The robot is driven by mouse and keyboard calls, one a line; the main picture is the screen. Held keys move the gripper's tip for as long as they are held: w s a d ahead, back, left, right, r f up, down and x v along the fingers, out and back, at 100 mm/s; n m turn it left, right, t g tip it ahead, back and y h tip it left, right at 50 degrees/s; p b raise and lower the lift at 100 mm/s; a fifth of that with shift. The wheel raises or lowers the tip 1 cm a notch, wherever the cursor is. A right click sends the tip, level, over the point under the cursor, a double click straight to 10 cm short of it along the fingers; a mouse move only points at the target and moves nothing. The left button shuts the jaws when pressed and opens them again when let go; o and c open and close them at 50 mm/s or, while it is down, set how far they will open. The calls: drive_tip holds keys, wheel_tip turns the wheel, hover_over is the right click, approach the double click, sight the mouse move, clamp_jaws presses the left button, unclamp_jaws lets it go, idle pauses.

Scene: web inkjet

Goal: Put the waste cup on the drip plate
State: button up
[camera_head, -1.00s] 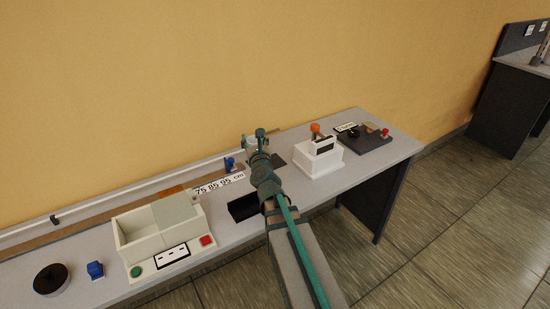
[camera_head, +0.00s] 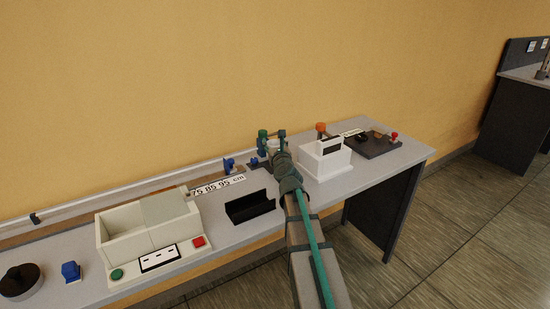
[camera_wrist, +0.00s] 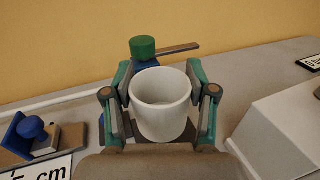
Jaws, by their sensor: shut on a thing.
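The white waste cup (camera_wrist: 161,104) is upright between the two fingers of my gripper (camera_wrist: 161,108), which is shut on it. In the head view my gripper (camera_head: 272,150) is near the back of the bench, and my arm hides most of the cup. A dark flat patch (camera_wrist: 190,137), probably the drip plate, shows below the cup in the wrist view. The cup and my fingers cover most of it. I cannot tell whether the cup touches it.
A green knob (camera_wrist: 142,46) on a blue post with a brown lever stands just behind the cup. A blue knob (camera_wrist: 31,127) is at the left. A white box (camera_head: 324,159) stands close on the right, and a black open tray (camera_head: 250,207) lies in front to the left.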

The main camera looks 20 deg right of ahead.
drive_tip(key=shift+w+d+f+b, duration=0.2)
drive_tip(key=shift+d+f+b, duration=0.1)
drive_tip(key=shift+f+b, duration=0.25)
wheel_tip(320, 180, down, 3)
drive_tip(key=b, duration=0.2)
drive_tip(key=shift+b, duration=0.4)
drive_tip(key=shift+f, duration=0.15)
drive_tip(key=o, duration=1.2)
drive_tip(key=shift+r, duration=0.3)
drive_tip(key=v, duration=1.2)
drive_tip(key=shift+p, duration=0.35)
